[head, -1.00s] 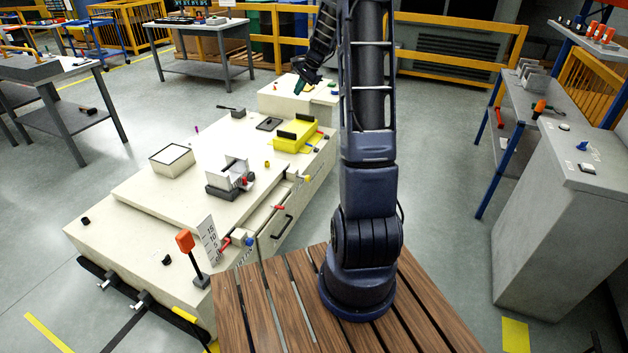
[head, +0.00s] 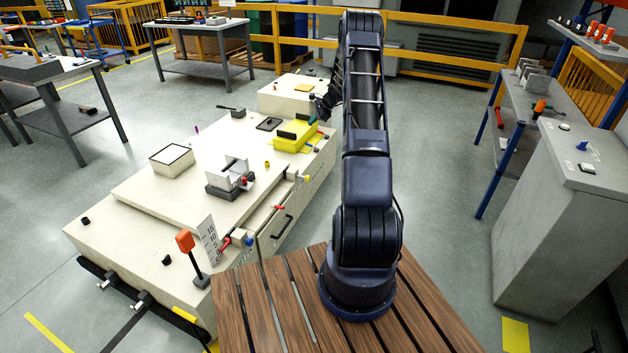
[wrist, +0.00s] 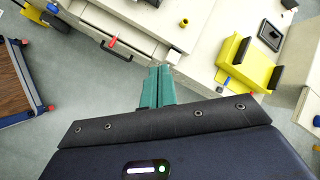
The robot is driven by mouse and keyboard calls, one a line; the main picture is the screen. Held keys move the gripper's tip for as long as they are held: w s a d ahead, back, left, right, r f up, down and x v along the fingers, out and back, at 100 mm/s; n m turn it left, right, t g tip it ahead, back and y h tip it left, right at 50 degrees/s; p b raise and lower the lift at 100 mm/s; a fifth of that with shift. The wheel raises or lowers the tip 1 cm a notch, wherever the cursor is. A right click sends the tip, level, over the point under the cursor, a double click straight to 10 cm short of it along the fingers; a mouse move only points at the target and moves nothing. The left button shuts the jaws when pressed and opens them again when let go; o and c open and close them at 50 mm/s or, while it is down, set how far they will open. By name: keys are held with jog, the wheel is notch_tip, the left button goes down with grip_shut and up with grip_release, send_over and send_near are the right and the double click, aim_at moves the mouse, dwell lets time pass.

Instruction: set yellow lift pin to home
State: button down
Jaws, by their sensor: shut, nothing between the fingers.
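A small yellow-tipped pin (head: 307,178) sticks out from the right side of the cream carrier (head: 140,192), by a pale bracket. I take it for the yellow lift pin; its exact setting is too small to read. In the wrist view the pale bracket (wrist: 173,57) shows just beyond my fingertips, and the yellow tip is not clearly seen, perhaps hidden by the fingers. My gripper (wrist: 158,68) has teal fingers, shut and empty, above the carrier's side edge. In the head view my gripper (head: 312,119) is partly dark against the carrier's far end.
A yellow holder (head: 295,138) sits on the carrier, with a blue knob (wrist: 228,80) near it. A small yellow peg (head: 267,164) stands on top. A red knob (head: 279,207) and black drawer handle (head: 283,226) are on the side.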

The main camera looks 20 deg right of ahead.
jog(key=d+f+m, duration=0.3)
jog(key=d+f, duration=0.1)
jog(key=f, duration=0.8)
jog(key=d+f+m+t, duration=0.1)
jog(key=d+f+m, duration=0.2)
jog(key=f, duration=0.9)
jog(key=d+f+m+t, duration=0.1)
jog(key=d+f, duration=0.3)
jog(key=f, duration=0.8)
jog(key=shift+w+d+m, duration=0.15)
jog(key=shift+d+m, duration=0.25)
jog(key=shift+m, duration=0.5)
send_near(309, 181)
jog(key=shift+w+d+x, duration=0.1)
jog(key=shift+d+x, duration=0.05)
jog(key=shift+x, duration=0.85)
jog(key=shift+w+d+x, duration=0.1)
jog(key=shift+x, duration=0.85)
jog(key=shift+w+d+x, duration=0.1)
jog(key=shift+d+x, duration=0.05)
jog(key=shift+x, duration=0.85)
jog(key=shift+f, duration=0.1)
